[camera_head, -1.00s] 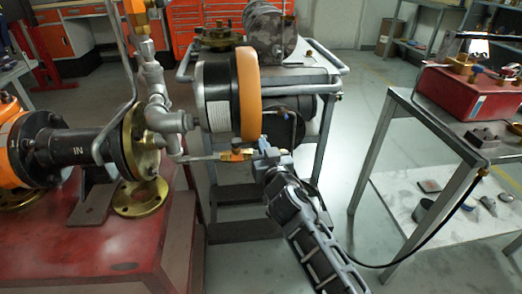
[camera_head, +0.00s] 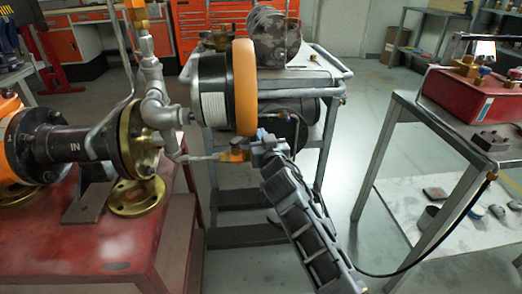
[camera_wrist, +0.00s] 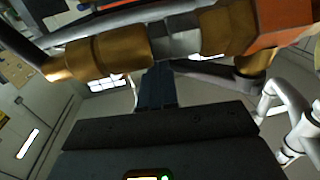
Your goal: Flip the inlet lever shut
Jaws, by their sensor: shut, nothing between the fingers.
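A small brass valve with an orange part (camera_head: 237,150) sits at the end of a thin grey pipe, below the large orange handwheel. I take the orange part as the inlet lever, but its exact shape is too small to tell. In the wrist view, brass fittings (camera_wrist: 125,50) run across the top, with an orange piece (camera_wrist: 285,20) at the upper right. My gripper (camera_head: 256,144) is just right of the valve, close against it. Its shut, empty fingers (camera_wrist: 157,80) point up at the fittings in the wrist view. Whether they touch is not clear.
A red bench (camera_head: 120,245) with flanged pipework (camera_head: 75,143) stands left. A metal table (camera_head: 445,130) with a red box (camera_head: 465,95) stands right. A black hose (camera_head: 440,255) hangs nearby. Floor between is open.

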